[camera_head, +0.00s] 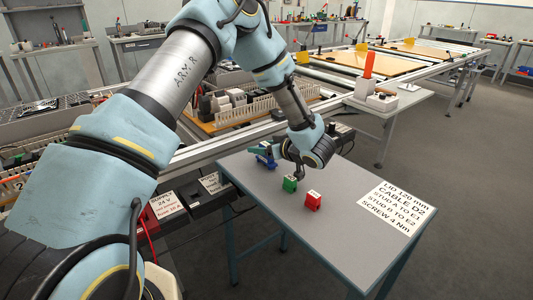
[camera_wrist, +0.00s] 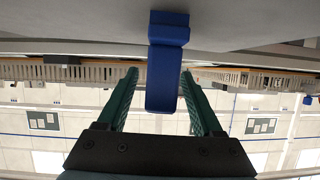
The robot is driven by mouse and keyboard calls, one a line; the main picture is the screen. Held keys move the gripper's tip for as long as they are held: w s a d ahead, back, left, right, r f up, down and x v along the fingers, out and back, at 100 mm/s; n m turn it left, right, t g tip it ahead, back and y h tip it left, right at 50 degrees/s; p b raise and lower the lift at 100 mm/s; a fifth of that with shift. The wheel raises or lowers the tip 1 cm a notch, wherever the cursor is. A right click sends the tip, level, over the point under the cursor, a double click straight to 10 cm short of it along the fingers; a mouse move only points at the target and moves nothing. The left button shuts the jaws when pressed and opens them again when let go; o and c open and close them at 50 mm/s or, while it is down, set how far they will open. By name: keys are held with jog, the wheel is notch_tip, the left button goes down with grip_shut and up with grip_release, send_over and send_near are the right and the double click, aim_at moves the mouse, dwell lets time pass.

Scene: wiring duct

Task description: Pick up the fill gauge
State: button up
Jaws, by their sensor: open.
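A blue upright piece with a wider foot, which looks like the fill gauge (camera_wrist: 163,85), stands on the grey table. In the wrist view it is between the two green fingers of my gripper (camera_wrist: 160,76), with a gap on both sides. The wrist picture looks upside down, with the table at the top. My gripper is open and holds nothing. In the head view the blue piece (camera_head: 265,162) is at the table's back left edge, small and partly hidden by my gripper.
A printed sheet (camera_head: 397,212) lies at the right. The table's front (camera_head: 345,255) is clear. A rail frame with a wiring duct (camera_head: 255,108) runs behind.

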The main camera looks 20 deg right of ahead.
jog(key=shift+w+a+f, duration=0.15)
jog(key=shift+w, duration=0.2)
grip_shut()
dwell(0.3)
